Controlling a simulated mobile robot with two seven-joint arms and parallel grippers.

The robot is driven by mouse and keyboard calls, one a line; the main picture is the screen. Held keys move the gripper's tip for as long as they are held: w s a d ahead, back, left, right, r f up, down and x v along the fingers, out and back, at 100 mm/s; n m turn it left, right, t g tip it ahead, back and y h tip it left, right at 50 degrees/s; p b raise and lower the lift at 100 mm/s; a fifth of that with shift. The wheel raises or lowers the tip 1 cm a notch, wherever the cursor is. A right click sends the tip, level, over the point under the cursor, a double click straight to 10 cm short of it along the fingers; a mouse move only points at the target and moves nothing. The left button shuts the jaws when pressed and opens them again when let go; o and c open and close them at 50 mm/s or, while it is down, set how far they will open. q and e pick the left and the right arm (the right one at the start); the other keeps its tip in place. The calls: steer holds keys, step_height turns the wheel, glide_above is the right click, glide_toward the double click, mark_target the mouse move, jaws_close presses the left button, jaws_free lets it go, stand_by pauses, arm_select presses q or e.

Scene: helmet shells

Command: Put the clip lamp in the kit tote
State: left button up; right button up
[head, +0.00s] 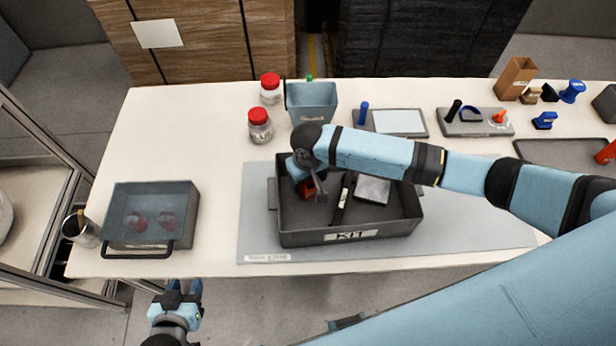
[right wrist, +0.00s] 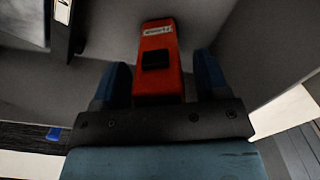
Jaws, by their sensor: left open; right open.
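The kit tote (head: 347,238) is a dark open box with a KIT label, on a grey mat at the table's middle. A red device with a white label and black button, apparently the clip lamp (head: 308,187), is inside at the tote's left end. It also shows in the right wrist view (right wrist: 159,58). My right gripper (head: 305,180) reaches down into the tote; its open fingers (right wrist: 162,82) stand on either side of the red device, with small gaps. My left gripper (head: 184,289) is open and empty, off the table's front edge.
A black tool (head: 343,200) and a grey-white packet (head: 372,190) lie in the tote. Trays with small tools (head: 476,122) are at back right.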

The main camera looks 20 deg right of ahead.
steer(key=shift+r, duration=0.1)
step_height(320, 180, up, 12)
steer(key=shift+r+b, duration=0.1)
steer(key=shift+b, duration=0.45)
stand_by(0.3)
